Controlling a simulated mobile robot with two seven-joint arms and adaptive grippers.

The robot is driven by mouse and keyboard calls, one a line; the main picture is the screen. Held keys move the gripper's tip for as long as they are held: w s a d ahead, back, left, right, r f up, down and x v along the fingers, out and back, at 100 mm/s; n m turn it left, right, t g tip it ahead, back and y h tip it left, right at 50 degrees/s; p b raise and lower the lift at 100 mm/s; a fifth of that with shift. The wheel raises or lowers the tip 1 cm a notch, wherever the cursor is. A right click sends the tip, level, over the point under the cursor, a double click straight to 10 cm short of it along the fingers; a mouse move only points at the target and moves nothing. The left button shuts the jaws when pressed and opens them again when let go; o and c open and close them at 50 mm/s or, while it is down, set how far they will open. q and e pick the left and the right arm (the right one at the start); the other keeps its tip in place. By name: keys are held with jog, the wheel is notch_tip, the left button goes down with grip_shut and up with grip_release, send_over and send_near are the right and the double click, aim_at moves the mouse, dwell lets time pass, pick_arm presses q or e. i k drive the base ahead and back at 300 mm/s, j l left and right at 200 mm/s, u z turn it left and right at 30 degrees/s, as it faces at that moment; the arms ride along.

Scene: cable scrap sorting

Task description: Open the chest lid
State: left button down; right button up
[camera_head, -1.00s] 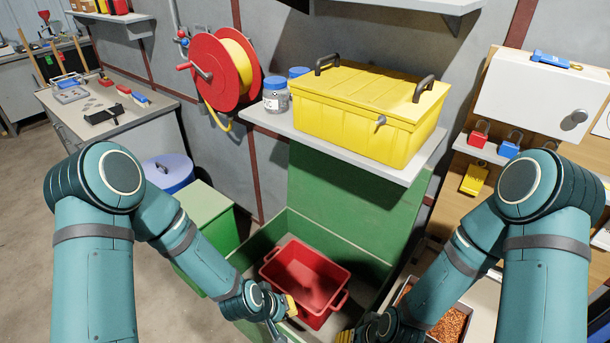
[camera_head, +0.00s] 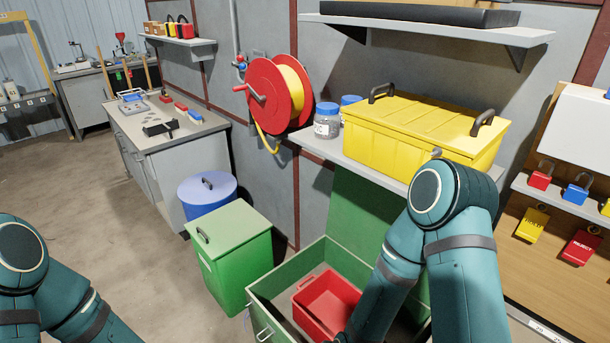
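A large green chest (camera_head: 262,291) stands low at the bottom centre. Its green lid (camera_head: 360,215) stands raised behind it, under the shelf, so the chest is open. A red tub (camera_head: 322,300) sits inside the chest, partly hidden by my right arm. My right arm crosses in front of the chest's right side, and its gripper is out of the frame. Only part of my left arm shows at the lower left, and its gripper is out of the frame too.
A closed yellow box (camera_head: 415,135) with dark handles stands on a grey shelf (camera_head: 318,148) above the chest, beside lidded jars (camera_head: 327,121). A green bin (camera_head: 230,262) and a blue drum (camera_head: 205,196) stand left of the chest. A red hose reel (camera_head: 268,98) hangs on the wall. Floor at left is clear.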

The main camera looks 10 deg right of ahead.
aim_at(361, 211)
jog(key=j+u, duration=0.4)
jog(key=i+j+u, duration=0.1)
jog(key=j+u, duration=0.15)
jog(key=u, duration=0.15)
jog(key=i+j+u, duration=0.1)
jog(key=i+j, duration=0.3)
jog(key=i+j+u, duration=0.1)
jog(key=i+j, duration=0.2)
jog(key=i, duration=0.25)
jog(key=i+z, duration=0.4)
jog(key=i+j+z, duration=0.1)
jog(key=z, duration=0.25)
jog(key=i+j+z, duration=0.25)
jog(key=i+z, duration=0.3)
jog(key=z, duration=0.3)
jog(key=i+z, duration=0.15)
jog(key=z, duration=0.35)
jog(key=i+j+z, duration=0.1)
jog(key=z, duration=0.35)
jog(key=i+j+z, duration=0.1)
jog(key=z, duration=0.4)
jog(key=j+z, duration=0.25)
jog(key=z, duration=0.2)
jog(key=j+z, duration=0.25)
jog(key=z, duration=0.25)
jog(key=i+j+z, duration=0.1)
jog(key=j+z, duration=0.6)
jog(key=i, duration=0.05)
